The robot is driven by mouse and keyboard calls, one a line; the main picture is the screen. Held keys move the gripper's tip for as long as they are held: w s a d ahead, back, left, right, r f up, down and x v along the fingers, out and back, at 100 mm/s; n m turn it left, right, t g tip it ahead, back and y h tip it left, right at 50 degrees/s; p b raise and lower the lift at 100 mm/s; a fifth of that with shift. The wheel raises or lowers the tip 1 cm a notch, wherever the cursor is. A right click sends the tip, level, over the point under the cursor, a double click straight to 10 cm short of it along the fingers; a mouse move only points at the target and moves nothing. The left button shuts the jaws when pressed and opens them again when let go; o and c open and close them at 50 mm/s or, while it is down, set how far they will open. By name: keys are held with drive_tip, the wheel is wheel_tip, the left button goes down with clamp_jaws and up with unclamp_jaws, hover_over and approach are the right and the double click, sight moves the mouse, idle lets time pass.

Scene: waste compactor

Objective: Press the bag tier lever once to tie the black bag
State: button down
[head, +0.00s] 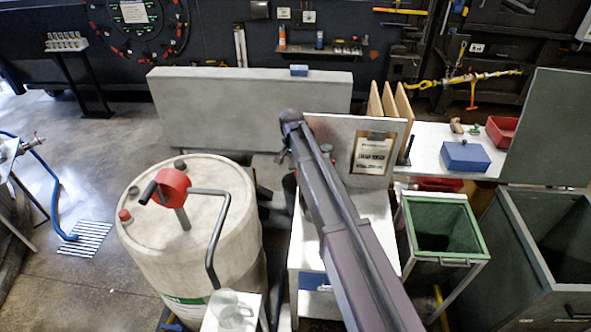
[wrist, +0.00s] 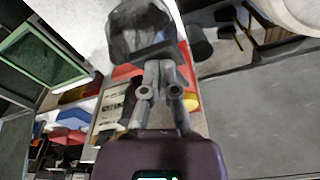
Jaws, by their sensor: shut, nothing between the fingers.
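My gripper (wrist: 157,66) is in the middle of the wrist view, its two fingers together and nothing seen between them. Just beyond the fingertips is a dark, rounded, bag-like shape (wrist: 140,30), probably the black bag. It stands over a white surface, and I cannot tell whether the gripper touches it. Red parts (wrist: 187,75) show behind the fingers; I cannot tell whether they belong to the bag tier lever.
A large pale drum (head: 190,230) with a red-topped pump stands left of the bench (head: 308,255). A clipboard (head: 372,155) is on the upright panel. A green bin (head: 440,225) and a larger grey bin (head: 545,250) stand right. Open floor (head: 60,180) lies far left.

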drive_tip(key=shift+f, duration=0.1)
idle(0.3)
wheel_tip(320, 180, down, 4)
drive_tip(key=b, duration=0.4)
drive_tip(key=shift+f, duration=0.2)
idle(0.4)
drive_tip(key=s, duration=0.1)
drive_tip(key=s+a+r, duration=0.1)
drive_tip(key=shift+s+p, duration=0.3)
drive_tip(key=shift+s, duration=0.1)
drive_tip(key=shift+w, duration=0.1)
